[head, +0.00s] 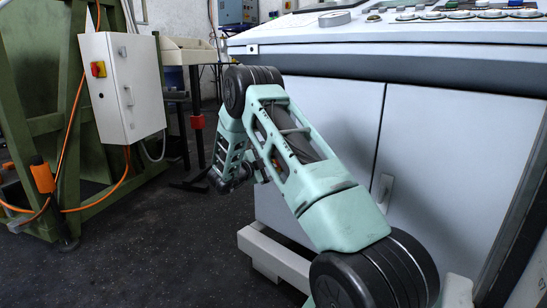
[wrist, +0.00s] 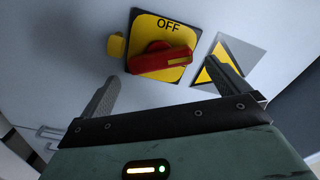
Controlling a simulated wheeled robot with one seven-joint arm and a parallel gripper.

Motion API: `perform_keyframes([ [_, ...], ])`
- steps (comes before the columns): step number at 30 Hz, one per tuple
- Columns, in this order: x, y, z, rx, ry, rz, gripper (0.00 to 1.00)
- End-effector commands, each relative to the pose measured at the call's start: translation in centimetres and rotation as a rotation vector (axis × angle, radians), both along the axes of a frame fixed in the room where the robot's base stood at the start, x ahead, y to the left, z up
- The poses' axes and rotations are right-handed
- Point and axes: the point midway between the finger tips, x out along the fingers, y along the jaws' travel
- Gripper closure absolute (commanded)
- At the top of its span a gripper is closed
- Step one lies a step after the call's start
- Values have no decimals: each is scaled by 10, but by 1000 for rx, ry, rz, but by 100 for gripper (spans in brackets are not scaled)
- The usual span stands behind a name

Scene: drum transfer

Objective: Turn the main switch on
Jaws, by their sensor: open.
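The main switch (wrist: 160,60) has a red handle on a yellow plate, fixed to a pale panel. OFF is printed at the plate's top; the handle lies roughly level, its tip toward the right. A yellow tab sticks out at the plate's left. My gripper (wrist: 163,71) is open, one finger to the left of the switch and the other to the right, over a warning sticker (wrist: 225,64). Nothing is between the fingers that I can see held; the depth gap to the handle is unclear. In the head view my gripper is mostly hidden behind my arm.
A pale cabinet with a button console (head: 460,15) fills the right. A white box (head: 121,88) with a red and yellow switch (head: 98,69) hangs on a green frame (head: 35,90) at left. Orange cables (head: 72,130) hang there. Dark floor (head: 140,240) is clear at front left.

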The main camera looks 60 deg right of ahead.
Motion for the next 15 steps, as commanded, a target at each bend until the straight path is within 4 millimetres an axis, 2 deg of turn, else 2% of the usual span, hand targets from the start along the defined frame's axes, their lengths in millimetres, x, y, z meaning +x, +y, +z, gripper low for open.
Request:
perform_keyframes([
  [9,10,76,3,1,2,6,0],
  [15,14,117,2,2,2,5,0],
])
